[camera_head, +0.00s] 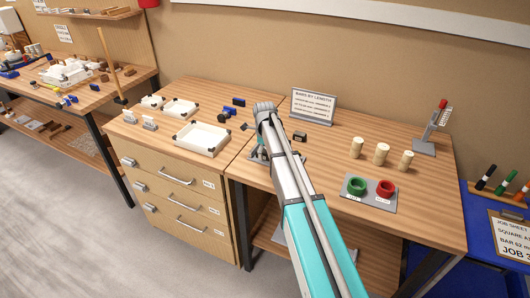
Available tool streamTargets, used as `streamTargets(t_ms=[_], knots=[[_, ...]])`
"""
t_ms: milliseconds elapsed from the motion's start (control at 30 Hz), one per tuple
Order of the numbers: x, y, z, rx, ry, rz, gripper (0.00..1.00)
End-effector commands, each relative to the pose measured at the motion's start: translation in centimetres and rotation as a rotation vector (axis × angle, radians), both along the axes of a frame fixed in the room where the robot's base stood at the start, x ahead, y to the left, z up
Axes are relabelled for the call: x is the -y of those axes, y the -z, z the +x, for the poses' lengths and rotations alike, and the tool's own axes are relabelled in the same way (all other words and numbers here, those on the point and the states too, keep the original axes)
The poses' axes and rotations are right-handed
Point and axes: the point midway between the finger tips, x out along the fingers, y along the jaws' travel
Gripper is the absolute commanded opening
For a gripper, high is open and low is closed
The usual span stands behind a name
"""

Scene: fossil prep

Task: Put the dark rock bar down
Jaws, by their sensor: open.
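My arm reaches up over the right-hand wooden desk, and my gripper (248,127) is at its far end, mostly hidden behind the wrist. Only a small dark part shows at its left side. The jaws are open. I cannot make out a dark rock bar for certain. A small dark block (300,137) lies on the desk just right of my arm, apart from it. A grey plate (288,158) lies on the desk, partly covered by my arm.
A sign (313,105) stands at the back.

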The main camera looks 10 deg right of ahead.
Motion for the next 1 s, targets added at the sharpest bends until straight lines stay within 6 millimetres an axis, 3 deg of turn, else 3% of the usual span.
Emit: streamTargets(t_ms=[1000], knots=[[0.0,-8.0,0.0,0.0,0.0,0.0,0.85]])
